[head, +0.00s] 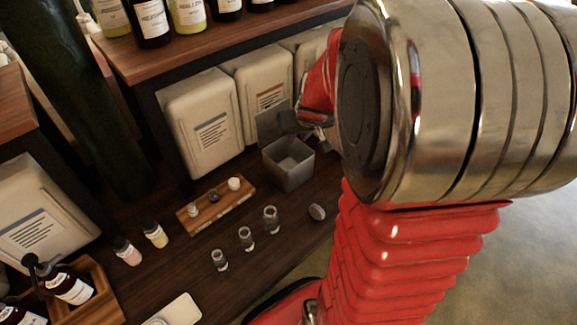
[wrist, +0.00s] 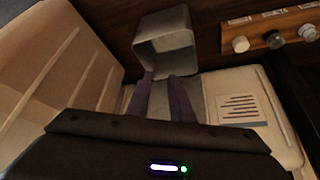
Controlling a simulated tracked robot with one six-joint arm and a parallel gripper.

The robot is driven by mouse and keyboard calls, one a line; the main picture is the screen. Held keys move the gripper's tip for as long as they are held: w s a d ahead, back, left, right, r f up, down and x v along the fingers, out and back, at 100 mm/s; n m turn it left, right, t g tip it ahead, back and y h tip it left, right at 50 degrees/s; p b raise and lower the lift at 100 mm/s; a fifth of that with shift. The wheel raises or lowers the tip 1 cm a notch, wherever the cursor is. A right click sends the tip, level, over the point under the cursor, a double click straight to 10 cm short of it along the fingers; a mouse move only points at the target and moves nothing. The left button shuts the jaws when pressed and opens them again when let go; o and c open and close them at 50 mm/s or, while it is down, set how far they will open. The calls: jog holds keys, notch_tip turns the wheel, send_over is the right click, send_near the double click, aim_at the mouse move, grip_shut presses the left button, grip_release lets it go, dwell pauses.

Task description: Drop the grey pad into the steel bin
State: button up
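The steel bin (head: 289,175) stands open on the dark bench in the head view, and it shows at the top of the wrist view (wrist: 165,22). A small round grey piece (head: 316,212) lies on the bench in front of the bin; it may be the grey pad, but I cannot be sure. My gripper (wrist: 164,78) has its two dark fingers apart, with a gap between them and nothing visible in it. The fingertips overlap the bin's edge in the wrist view. In the head view my wrist hides most of the gripper, and the bin's floor is not clear.
Beige canisters (head: 201,122) stand behind the bin, under a shelf (head: 215,45) of bottles. A wooden tray (head: 216,207) with small pots is to its left, and several little glass jars (head: 246,239) stand in front. The bench around the grey piece is clear.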

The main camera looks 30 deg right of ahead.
jog(key=v, duration=1.1)
jog(key=shift+r, duration=0.15)
jog(key=shift+s+a, duration=0.15)
jog(key=shift+s, duration=0.1)
jog(key=s+a+n, duration=0.1)
jog(key=s+a, duration=0.2)
jog(key=a, duration=0.4)
jog(key=s+a+r+n+y, duration=0.1)
jog(key=s+a, duration=0.3)
jog(key=a, duration=0.2)
jog(key=s+a+n+y, duration=0.1)
jog(key=s+a, duration=0.3)
jog(key=a, duration=0.3)
jog(key=shift+s+a+r+n, duration=0.15)
jog(key=shift+s+a+n, duration=0.1)
jog(key=shift+a+n, duration=0.15)
jog(key=shift+d, duration=0.1)
dwell(0.3)
